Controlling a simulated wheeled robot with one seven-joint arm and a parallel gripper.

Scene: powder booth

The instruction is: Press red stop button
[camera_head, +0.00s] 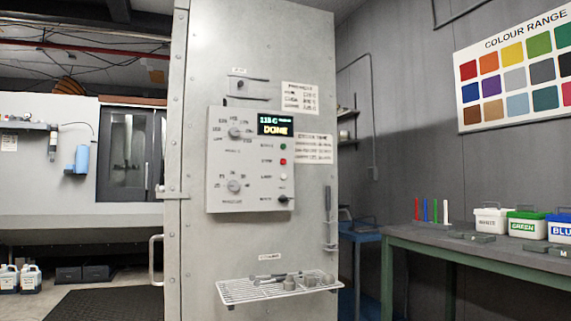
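The red stop button (283,161) is a small round red button on the grey control panel (220,196), on the front of a tall grey cabinet. A green button (284,147) sits just above it and a pale one (283,176) just below. A black switch (283,198) is at the panel's lower right. Two round dials, the upper dial (235,133) and the lower dial (234,186), are left of the buttons. The display (275,125) above reads "DONE" with a temperature line. My gripper is not in view.
A white wire shelf (235,292) with small metal parts sticks out below the panel. A door handle (155,260) is at the cabinet's left edge. A green-framed workbench (430,243) with tubs stands at right. Nothing visible blocks the panel's front.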

